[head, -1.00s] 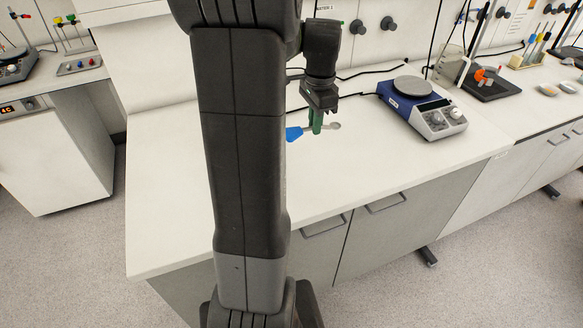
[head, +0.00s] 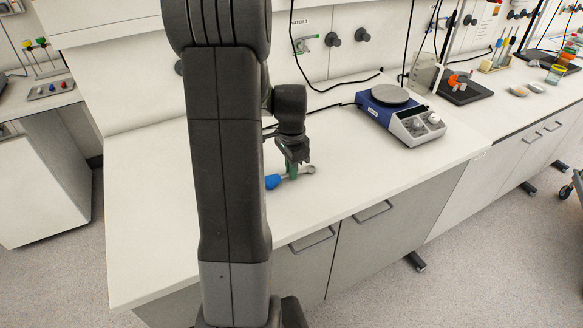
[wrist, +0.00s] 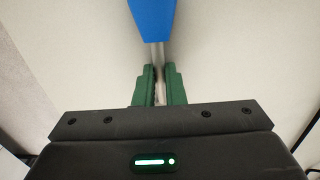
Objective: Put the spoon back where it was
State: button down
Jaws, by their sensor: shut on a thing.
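The spoon has a blue handle (head: 273,181) and a metal bowl end (head: 308,169). My gripper (head: 292,174) is shut on the spoon's metal shank, with its green fingers on either side. In the wrist view the blue handle (wrist: 152,18) points away from my gripper (wrist: 158,88), and the grey shank runs back between the green fingers. The spoon is low over the white bench (head: 345,180); I cannot tell whether it touches the surface. My arm hides part of the bench and maybe the end of the handle.
A blue and white hotplate (head: 402,114) stands right of the gripper, its black cable running along the back. A black tray with an orange item (head: 461,84) is farther right. The bench between gripper and front edge is clear.

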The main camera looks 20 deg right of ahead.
jog(key=c, duration=1.5)
grip_release()
jog(key=shift+r, duration=0.1)
notch_tip(320, 180, up, 12)
jog(key=shift+f, duration=4.15)
jog(key=shift+f, duration=0.1)
